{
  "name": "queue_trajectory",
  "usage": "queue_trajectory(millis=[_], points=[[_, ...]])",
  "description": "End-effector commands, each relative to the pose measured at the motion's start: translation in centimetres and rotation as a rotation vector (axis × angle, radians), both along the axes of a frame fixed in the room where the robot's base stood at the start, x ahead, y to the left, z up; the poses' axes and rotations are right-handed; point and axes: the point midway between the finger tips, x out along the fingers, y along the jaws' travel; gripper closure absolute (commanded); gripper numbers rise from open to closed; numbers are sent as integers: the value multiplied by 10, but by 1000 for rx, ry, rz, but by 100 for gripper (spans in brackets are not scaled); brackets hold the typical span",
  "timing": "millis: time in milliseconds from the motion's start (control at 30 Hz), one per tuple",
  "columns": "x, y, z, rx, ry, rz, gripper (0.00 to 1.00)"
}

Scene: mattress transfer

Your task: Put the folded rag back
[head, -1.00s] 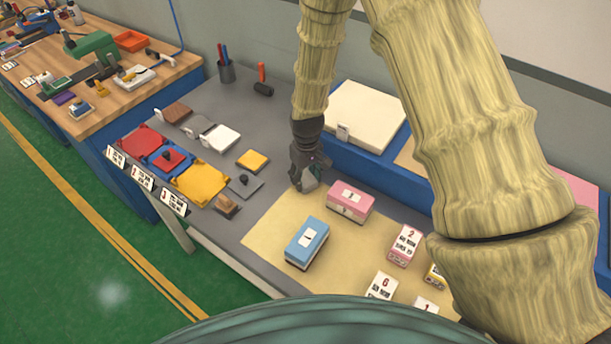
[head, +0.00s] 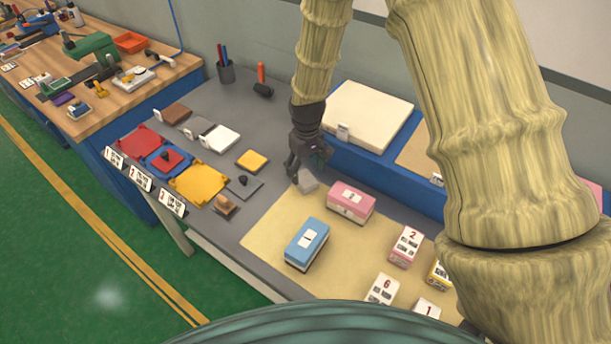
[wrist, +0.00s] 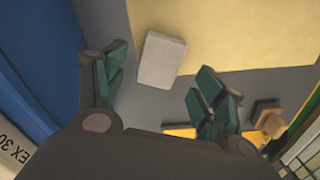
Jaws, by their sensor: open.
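The folded rag (head: 307,181) is a small light grey block. It lies at the upper left corner of the pale yellow mat (head: 270,222) in the head view. In the wrist view the rag (wrist: 161,59) lies partly on grey table and beside or on the mat's edge (wrist: 225,35); I cannot tell how far it overlaps. My gripper (head: 300,172) is open just above and behind the rag, and nothing is between its fingers. In the wrist view its green-padded fingers (wrist: 160,95) are spread wide, with the rag just beyond them.
A blue box (head: 307,243) and a pink box (head: 351,202) stand on the mat, with several numbered boxes to the right. A blue platform (head: 362,156) bearing a cream mattress (head: 367,112) is behind. Coloured trays and a yellow block (head: 252,160) lie left.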

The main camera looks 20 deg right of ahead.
Motion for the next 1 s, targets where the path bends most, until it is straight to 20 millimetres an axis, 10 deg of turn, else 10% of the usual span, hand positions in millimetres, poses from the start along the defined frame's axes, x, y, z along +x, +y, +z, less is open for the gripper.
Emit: queue_trajectory(millis=[1000], points=[[-1, -1, 81, 0, 0, 0, 30]])
